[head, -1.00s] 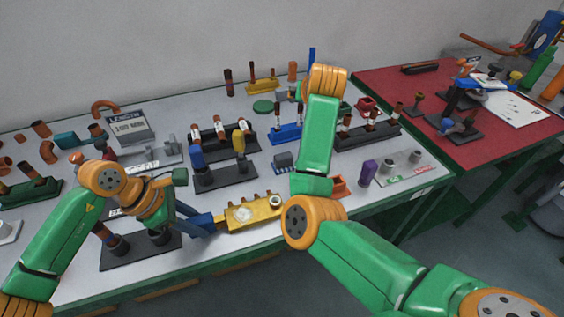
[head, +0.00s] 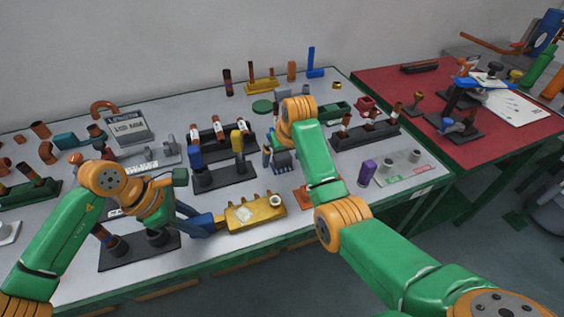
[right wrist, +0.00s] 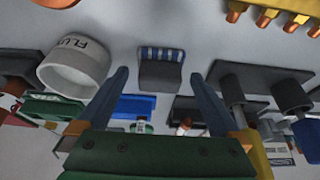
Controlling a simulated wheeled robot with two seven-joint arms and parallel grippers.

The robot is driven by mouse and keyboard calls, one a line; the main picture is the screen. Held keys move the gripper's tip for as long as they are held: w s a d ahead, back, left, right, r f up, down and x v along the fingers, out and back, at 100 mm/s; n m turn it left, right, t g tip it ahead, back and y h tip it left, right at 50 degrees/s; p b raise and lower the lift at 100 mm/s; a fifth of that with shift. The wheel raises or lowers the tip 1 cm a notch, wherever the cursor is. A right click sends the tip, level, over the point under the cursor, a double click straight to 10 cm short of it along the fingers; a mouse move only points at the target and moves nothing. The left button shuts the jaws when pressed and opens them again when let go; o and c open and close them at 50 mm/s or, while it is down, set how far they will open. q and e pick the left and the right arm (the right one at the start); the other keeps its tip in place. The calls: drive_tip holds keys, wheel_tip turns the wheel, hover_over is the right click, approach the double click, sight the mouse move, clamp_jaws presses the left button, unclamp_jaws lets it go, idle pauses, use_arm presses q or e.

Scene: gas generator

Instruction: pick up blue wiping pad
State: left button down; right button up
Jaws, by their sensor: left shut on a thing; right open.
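The wiping pad (head: 284,161) is a small grey-blue block on the grey table, partly behind my right arm in the head view. In the right wrist view the pad (right wrist: 160,73) is dark grey with a blue-and-white striped edge, and lies between and ahead of the fingertips. My right gripper (right wrist: 160,78) is open with nothing between its fingers; in the head view its orange wrist hides part of it. My left gripper (head: 218,221) is shut on the left end of a yellow block (head: 268,212) with round fittings on top, at the table's front.
In the right wrist view a white lettered ring (right wrist: 72,68) lies left of the pad and a dark fixture with posts (right wrist: 262,82) stands to the right. Dark racks (head: 225,177) flank the pad in the head view. A purple cylinder (head: 367,173) stands right of my right arm.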

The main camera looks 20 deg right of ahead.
sight(282, 156)
drive_tip(key=shift+w+f, duration=0.3)
drive_tip(key=shift+f, duration=0.35)
drive_tip(key=c, duration=1.3)
wheel_tip(282, 156, up, 10)
drive_tip(key=shift+r, duration=0.1)
